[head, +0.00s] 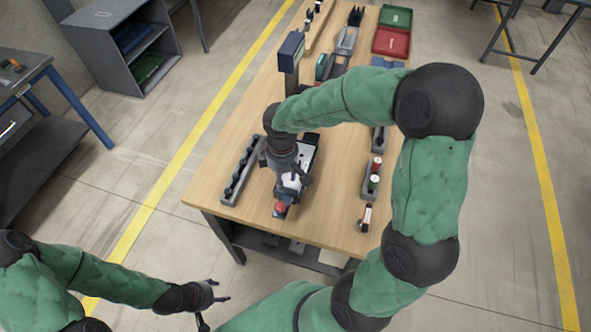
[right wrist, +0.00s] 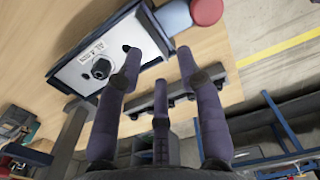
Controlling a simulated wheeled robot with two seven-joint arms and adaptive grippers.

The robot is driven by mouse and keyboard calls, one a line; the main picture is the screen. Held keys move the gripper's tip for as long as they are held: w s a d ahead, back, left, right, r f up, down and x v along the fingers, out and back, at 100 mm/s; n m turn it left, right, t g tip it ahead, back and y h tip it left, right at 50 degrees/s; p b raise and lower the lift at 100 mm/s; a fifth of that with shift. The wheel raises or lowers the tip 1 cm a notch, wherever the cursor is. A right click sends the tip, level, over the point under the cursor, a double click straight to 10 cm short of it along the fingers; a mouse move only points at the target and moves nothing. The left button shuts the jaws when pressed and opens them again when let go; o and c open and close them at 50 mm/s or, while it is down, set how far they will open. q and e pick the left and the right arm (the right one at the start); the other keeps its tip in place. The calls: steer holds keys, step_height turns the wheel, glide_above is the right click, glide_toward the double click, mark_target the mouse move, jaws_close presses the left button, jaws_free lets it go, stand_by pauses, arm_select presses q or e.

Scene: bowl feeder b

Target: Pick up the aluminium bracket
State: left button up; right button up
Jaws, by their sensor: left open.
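A pale metal plate with a label and a dark round knob (right wrist: 100,67) lies on a dark fixture in the right wrist view. It may be the aluminium bracket, but I cannot tell for sure. In the head view its pale surface (head: 291,181) shows partly, below my right gripper (head: 287,183). My right gripper (right wrist: 158,62) has its fingers spread, with nothing seen between them. One finger overlaps the plate's edge in the picture; whether it touches is unclear. My left gripper (head: 216,308) is open and empty, off the table at the lower left.
A red button (head: 281,208) sits at the fixture's near end. A grey rack with black pegs (head: 239,172) stands left of it. A post with a box (head: 290,50), green bin (head: 396,16) and red bin (head: 391,42) stand farther back.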

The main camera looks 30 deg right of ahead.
mark_target(287, 191)
steer(key=f, duration=0.4)
steer(key=f+b, duration=0.1)
steer(key=f, duration=0.1)
steer(key=shift+w+d, duration=0.2)
steer(key=shift+d, duration=0.2)
jaws_close()
